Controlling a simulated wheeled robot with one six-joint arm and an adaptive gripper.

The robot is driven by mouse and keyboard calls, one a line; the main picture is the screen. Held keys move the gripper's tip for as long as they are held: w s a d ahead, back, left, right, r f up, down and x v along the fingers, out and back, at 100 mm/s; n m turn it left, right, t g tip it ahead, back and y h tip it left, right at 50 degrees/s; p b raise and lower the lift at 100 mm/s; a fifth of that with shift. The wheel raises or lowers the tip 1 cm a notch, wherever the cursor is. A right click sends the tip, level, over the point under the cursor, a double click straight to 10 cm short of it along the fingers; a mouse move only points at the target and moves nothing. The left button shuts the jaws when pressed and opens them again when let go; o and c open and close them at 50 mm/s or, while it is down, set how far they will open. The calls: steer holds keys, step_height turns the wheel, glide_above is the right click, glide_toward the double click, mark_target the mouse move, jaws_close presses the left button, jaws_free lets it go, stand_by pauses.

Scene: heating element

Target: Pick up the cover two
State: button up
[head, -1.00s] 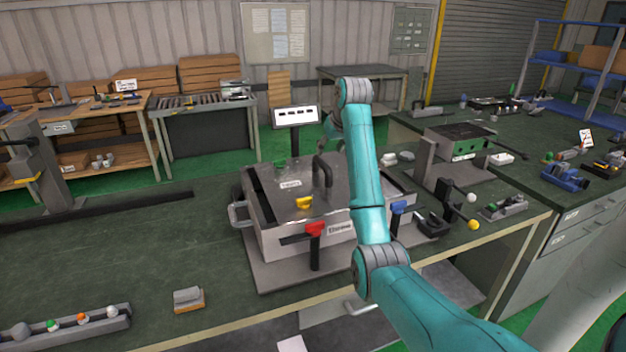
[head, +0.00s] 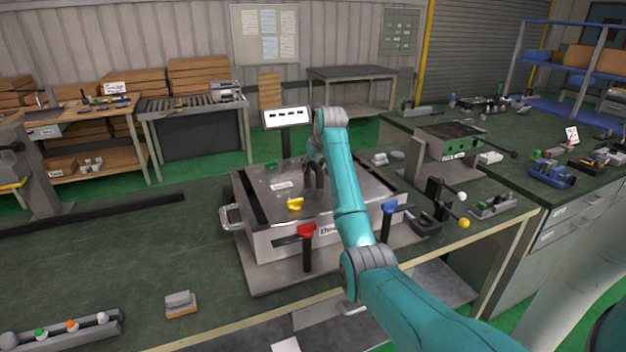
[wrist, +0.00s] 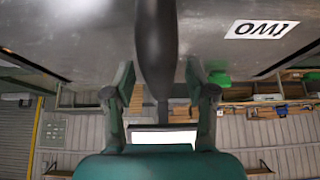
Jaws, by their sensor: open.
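The cover two (head: 268,208) is a flat grey metal lid with a white label, lying on a metal box (head: 275,243) on the green bench. A dark upright handle (head: 319,181) stands on it, partly behind my arm. In the wrist view the label reads upside down as "TWO" on the lid (wrist: 75,30). My gripper (head: 315,150) is just above the handle, mostly hidden by my arm in the head view. The wrist view shows my gripper (wrist: 159,70) open, one finger on each side of the dark handle (wrist: 157,45), with gaps visible.
A yellow knob (head: 295,204) sits on the lid near its front. A red-topped clamp (head: 307,231) and a blue-topped clamp (head: 389,208) stand at the box's front. A grey side handle (head: 228,219) sticks out left. The bench left of the box is mostly clear.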

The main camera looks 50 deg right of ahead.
jaws_close()
steer(key=shift+r, duration=5.1)
